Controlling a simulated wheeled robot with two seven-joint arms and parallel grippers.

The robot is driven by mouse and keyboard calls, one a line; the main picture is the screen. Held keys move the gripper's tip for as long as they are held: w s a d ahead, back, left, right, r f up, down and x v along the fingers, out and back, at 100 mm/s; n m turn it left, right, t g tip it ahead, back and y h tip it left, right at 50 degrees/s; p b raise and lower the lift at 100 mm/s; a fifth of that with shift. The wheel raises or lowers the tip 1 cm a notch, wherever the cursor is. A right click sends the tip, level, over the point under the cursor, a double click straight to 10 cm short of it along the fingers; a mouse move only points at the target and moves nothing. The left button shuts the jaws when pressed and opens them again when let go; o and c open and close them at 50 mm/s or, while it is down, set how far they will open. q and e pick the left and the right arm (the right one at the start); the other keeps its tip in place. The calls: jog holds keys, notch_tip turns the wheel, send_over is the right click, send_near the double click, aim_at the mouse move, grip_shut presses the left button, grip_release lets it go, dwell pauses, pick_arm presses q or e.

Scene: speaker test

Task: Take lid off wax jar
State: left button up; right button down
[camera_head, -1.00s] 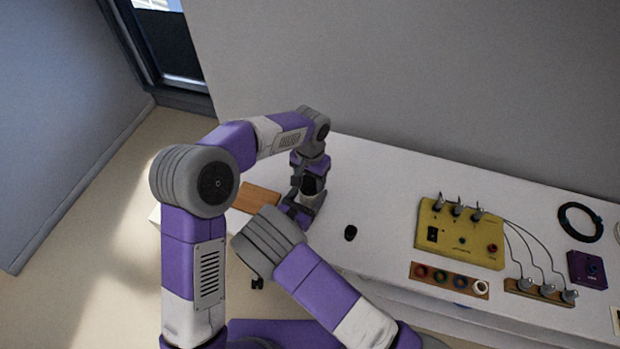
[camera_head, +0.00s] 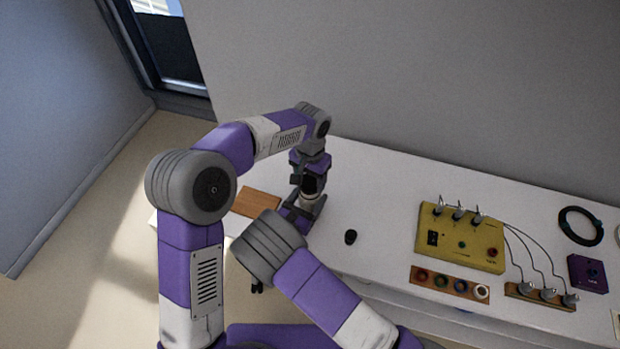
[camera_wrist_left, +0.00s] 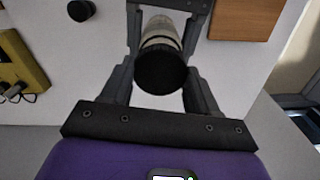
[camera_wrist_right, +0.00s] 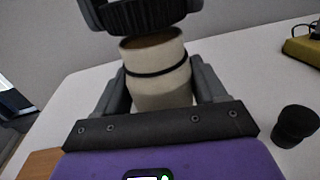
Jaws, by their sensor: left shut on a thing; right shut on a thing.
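The wax jar (camera_wrist_right: 160,80) is a cream cylinder with a dark band, held upright between the fingers of my right gripper (camera_wrist_right: 158,92). Its dark ribbed lid (camera_wrist_right: 148,15) is above the jar, with a gap and the jar's brownish top showing between them. In the left wrist view my left gripper (camera_wrist_left: 160,76) is shut on the dark lid (camera_wrist_left: 160,72), with the cream jar (camera_wrist_left: 162,32) beyond it. In the head view my left gripper (camera_head: 311,186) hangs above my right gripper (camera_head: 294,215), and the jar is mostly hidden.
A small black round object (camera_head: 350,237) stands on the white table (camera_head: 370,190). A brown wooden block (camera_head: 257,201) lies to the left. A yellow box (camera_head: 460,240) with cables, a strip of colored rings (camera_head: 450,282) and a purple box (camera_head: 588,273) are on the right.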

aim_at(310, 181)
pick_arm(q)
jog(key=shift+r, duration=0.1)
jog(key=shift+r, duration=1.9)
pick_arm(e)
grip_release()
